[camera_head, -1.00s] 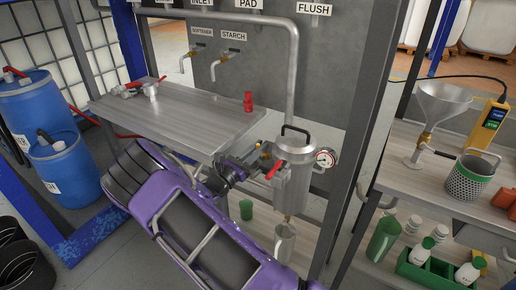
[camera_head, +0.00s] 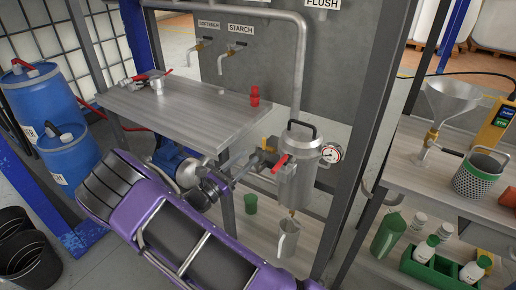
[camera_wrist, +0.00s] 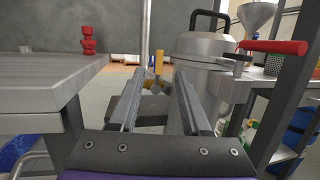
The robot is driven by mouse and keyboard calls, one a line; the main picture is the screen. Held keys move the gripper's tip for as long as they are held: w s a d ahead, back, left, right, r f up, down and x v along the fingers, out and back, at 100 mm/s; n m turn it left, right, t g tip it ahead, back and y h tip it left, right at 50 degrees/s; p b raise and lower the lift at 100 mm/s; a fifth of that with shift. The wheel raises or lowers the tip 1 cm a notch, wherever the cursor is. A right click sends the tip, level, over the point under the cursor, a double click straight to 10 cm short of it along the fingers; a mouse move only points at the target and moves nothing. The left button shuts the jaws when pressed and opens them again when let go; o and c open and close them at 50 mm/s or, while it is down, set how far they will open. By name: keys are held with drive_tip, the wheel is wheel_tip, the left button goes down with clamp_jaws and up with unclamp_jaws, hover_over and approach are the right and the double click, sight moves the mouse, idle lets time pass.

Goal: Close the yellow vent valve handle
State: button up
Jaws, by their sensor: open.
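A yellow handle (camera_wrist: 158,62) stands upright in the wrist view, beyond and between my fingertips. In the head view, a small yellow-brass part (camera_head: 268,143) shows beside the steel canister (camera_head: 298,180), partly hidden among fittings. The canister also shows in the wrist view (camera_wrist: 203,50), to the right of my fingers. My gripper (camera_head: 242,163) is left of the canister, with its fingers pointing towards the fittings. In the wrist view my gripper (camera_wrist: 158,82) is open, with nothing between its fingers. I see no contact with the yellow handle.
A red-handled lever (camera_wrist: 272,47) sticks out at the canister's right in the wrist view. The steel table (camera_head: 180,110) bounds the left side and bears a red fitting (camera_head: 255,96). A pressure gauge (camera_head: 331,153) and frame post (camera_head: 362,140) stand right of the canister.

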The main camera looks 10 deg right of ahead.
drive_tip(key=v, duration=0.8)
drive_tip(key=shift+s+a, duration=0.15)
drive_tip(key=shift+a, duration=0.15)
